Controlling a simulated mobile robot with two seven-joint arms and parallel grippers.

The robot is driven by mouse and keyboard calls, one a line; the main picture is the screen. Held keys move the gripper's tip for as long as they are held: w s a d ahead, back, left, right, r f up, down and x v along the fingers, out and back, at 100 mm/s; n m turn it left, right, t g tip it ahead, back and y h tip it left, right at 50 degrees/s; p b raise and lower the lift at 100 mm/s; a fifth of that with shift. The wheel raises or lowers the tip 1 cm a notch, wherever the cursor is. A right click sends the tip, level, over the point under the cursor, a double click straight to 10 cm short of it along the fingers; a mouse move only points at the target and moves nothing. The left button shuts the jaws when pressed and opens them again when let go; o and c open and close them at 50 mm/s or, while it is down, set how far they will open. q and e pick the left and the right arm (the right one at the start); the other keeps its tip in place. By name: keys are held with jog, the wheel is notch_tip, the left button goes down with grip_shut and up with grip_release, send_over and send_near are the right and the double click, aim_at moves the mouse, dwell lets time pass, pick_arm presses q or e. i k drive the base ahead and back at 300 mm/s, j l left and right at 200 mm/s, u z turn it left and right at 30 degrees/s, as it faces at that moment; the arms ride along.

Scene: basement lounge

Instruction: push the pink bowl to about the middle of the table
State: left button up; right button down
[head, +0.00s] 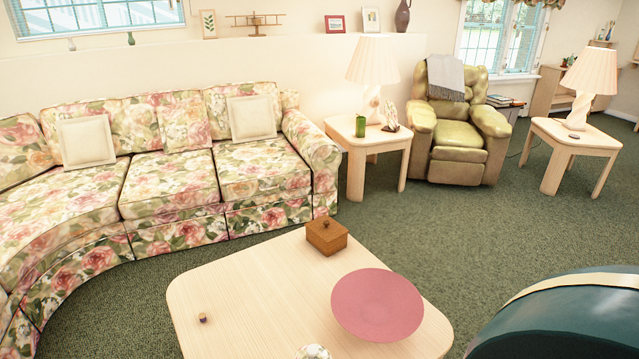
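The pink bowl (377,305) is wide and shallow. It rests on the light wooden table (255,290) in the foreground, toward the table's right side, close to its right edge. The table's near part is cut off by the bottom of the picture. Neither of my grippers shows in the head view.
On the table, a brown wooden box (326,236) stands at the far edge, a small dark object (203,318) lies at left, and a partly cut-off pale object (313,352) is at the bottom. A floral sofa (170,195) stands behind.

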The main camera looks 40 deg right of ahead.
aim_at(377, 306)
jog(key=z, duration=1.6)
jog(key=i+l, duration=0.1)
jog(key=l, duration=0.25)
jog(key=i+l, duration=0.1)
jog(key=l, duration=0.25)
jog(key=i+l, duration=0.1)
jog(key=l, duration=0.25)
